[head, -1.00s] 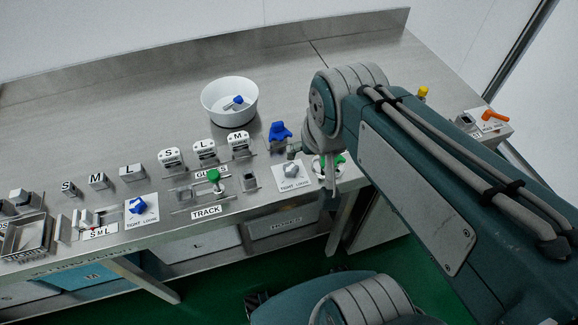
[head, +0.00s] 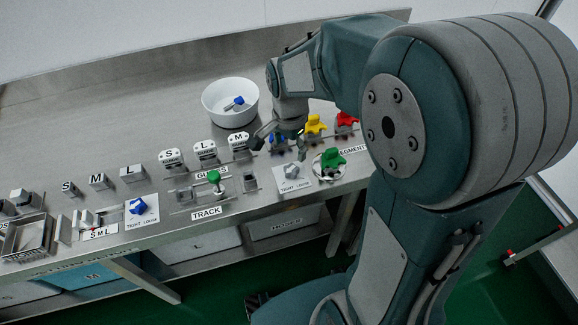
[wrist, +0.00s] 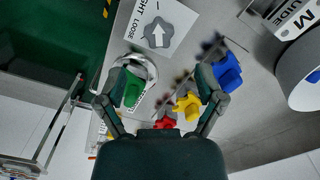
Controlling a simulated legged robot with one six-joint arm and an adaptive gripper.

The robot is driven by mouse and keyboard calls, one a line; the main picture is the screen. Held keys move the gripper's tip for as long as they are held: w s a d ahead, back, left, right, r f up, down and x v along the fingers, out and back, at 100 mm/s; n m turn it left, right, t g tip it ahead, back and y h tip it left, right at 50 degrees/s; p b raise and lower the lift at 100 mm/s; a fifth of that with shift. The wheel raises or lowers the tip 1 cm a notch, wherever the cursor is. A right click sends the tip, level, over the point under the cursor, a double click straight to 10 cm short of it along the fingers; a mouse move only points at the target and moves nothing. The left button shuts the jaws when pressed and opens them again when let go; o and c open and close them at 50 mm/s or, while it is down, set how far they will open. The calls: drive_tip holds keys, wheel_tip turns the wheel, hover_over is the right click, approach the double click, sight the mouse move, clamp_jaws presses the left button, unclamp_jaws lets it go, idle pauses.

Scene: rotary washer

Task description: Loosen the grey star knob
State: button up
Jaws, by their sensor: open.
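The grey star knob (head: 292,171) sits on a white plate lettered TIGHT and LOOSE near the bench's front edge. In the wrist view the knob (wrist: 157,35) shows a white arrow and lies ahead of the fingertips. My gripper (head: 280,148) is above and just behind the knob in the head view, pointing down. In the wrist view my gripper (wrist: 160,77) has its fingers spread wide, with nothing held. The fingers look apart from the knob.
Right of the plate stands a green knob (head: 332,158) in a ring. Yellow (head: 315,124) and red (head: 346,118) knobs stand behind it, and a blue one (wrist: 227,72) is partly hidden in the head view. A white bowl (head: 208,108) is behind left. A green-topped lever (head: 214,177) stands left.

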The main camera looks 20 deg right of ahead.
sight(290, 170)
wheel_tip(290, 170, down, 8)
drive_tip(key=shift+f, duration=0.15)
drive_tip(key=shift+c, duration=0.4)
drive_tip(key=c, duration=1.1)
